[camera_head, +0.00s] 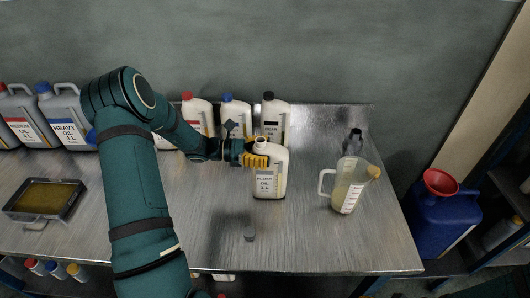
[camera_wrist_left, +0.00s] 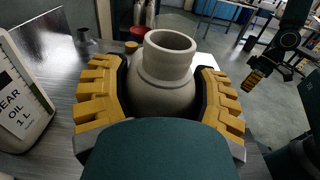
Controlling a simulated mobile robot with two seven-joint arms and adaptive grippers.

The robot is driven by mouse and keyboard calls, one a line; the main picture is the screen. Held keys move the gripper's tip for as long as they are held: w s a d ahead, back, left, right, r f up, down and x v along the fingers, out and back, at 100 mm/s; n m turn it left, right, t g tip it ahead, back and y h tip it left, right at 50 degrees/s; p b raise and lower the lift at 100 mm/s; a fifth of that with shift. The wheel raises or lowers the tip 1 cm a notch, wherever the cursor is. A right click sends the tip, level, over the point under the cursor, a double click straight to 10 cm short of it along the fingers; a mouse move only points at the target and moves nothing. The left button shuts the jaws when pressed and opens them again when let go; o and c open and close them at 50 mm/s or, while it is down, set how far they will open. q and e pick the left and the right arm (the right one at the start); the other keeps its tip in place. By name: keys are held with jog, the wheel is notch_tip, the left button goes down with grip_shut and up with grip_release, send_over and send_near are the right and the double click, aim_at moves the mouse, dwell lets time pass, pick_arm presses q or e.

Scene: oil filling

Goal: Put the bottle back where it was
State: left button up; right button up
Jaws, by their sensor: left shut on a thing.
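A cream oil bottle (camera_head: 268,178) with an open, uncapped neck and a white label is upright in the head view, in front of the back row of bottles. My left gripper (camera_head: 257,160) is shut on it just below the neck. In the left wrist view the open neck (camera_wrist_left: 168,55) stands between the yellow finger pads of the left gripper (camera_wrist_left: 160,100). I cannot tell whether the bottle's base touches the table.
Bottles with red (camera_head: 197,115), blue (camera_head: 236,116) and black caps (camera_head: 273,117) stand along the back edge of the metal table (camera_head: 300,240). A measuring jug (camera_head: 346,190) with yellowish liquid stands to the right. A tray (camera_head: 45,200) is at left. A blue canister with a red funnel (camera_head: 440,182) stands beyond the table.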

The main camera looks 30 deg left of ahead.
pick_arm(q)
jog(key=shift+r, duration=0.15)
jog(key=o, duration=1.4)
jog(key=shift+f, duration=0.2)
jog(key=shift+r, duration=0.15)
jog(key=v, duration=1.2)
jog(key=shift+p, duration=0.35)
jog(key=shift+r, duration=0.1)
